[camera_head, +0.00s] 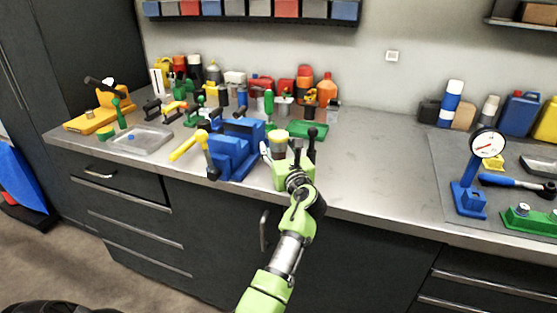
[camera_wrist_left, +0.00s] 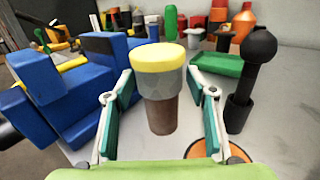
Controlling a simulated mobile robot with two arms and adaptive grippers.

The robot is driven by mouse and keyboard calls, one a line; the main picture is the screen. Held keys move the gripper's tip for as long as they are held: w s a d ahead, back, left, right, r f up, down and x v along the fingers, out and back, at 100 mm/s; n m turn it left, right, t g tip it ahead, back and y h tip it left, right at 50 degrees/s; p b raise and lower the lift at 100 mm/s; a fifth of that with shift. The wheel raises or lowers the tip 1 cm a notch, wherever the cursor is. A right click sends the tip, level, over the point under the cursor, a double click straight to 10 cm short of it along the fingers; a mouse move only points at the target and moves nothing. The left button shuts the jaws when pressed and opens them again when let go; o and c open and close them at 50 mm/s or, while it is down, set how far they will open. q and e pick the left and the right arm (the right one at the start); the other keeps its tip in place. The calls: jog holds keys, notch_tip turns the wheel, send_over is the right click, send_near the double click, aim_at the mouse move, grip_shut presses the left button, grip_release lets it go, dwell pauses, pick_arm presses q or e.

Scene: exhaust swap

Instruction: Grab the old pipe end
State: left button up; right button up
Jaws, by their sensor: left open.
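The old pipe end (camera_wrist_left: 160,92) is a short upright cylinder with a yellow top rim, a grey band and a rust-brown lower part. In the head view its yellow and grey top (camera_head: 278,142) shows just right of the blue vise, and its lower part is hidden by my gripper. My left gripper (camera_head: 285,158) is open at the bench's front edge. In the left wrist view its two fingers (camera_wrist_left: 160,80) stand on either side of the pipe end, with a gap at each side. My right gripper is not in view.
The blue vise (camera_head: 233,150) with a yellow handle stands close on the left. A black ball-topped lever (camera_wrist_left: 257,75) stands close on the right. A green tray (camera_head: 308,129) lies behind. The bench (camera_head: 370,165) is bare further right, before the dial gauge (camera_head: 487,144).

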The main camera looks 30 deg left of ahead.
pick_arm(q)
grip_shut()
jog(key=shift+r, duration=0.15)
